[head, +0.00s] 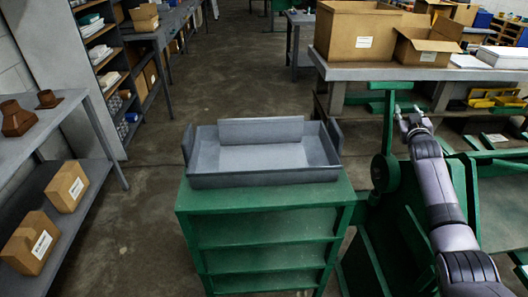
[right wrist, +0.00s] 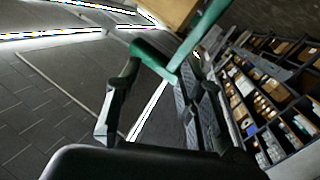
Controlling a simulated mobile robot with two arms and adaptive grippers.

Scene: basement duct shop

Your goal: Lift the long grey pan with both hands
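The long grey pan (head: 263,178) sits on top of a green cabinet in the middle of the head view. It is an open, shallow tray with raised flaps at its left and right ends and along its back. My right gripper (head: 406,112) is up to the right of the pan and well apart from it, beside a green machine post. In the right wrist view my right gripper (right wrist: 155,88) has its fingers spread with no object held, and the pan does not show. My left gripper is not in view.
The green cabinet (head: 262,224) has open shelves. A green machine (head: 388,172) stands right of it, close to my right arm. A bench (head: 430,73) with cardboard boxes is behind. A grey shelf (head: 40,125) stands left. Floor between is clear.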

